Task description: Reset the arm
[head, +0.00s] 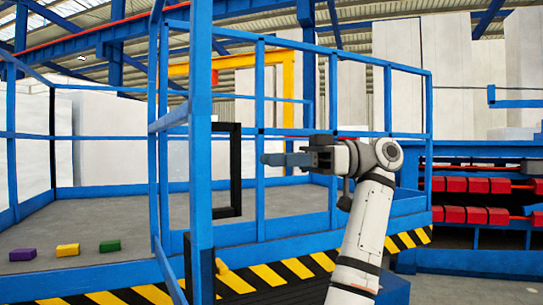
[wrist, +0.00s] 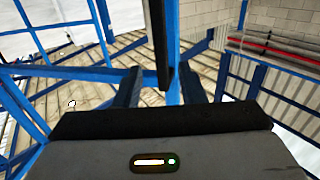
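My arm rises at the right of the head view, with my white and grey wrist bent so that my gripper (head: 268,159) points left, level, at mid height. In the wrist view my gripper (wrist: 158,78) shows two dark fingers standing apart with nothing held between them. In the head view the fingertips overlap a blue railing post; I cannot tell how near they are to it.
Blue railings (head: 201,120) and a black upright frame (head: 236,170) stand ahead of me. A purple block (head: 23,254), a yellow block (head: 68,250) and a green block (head: 110,246) lie on the grey floor at left. Red parts sit on a rack (head: 468,216) at right.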

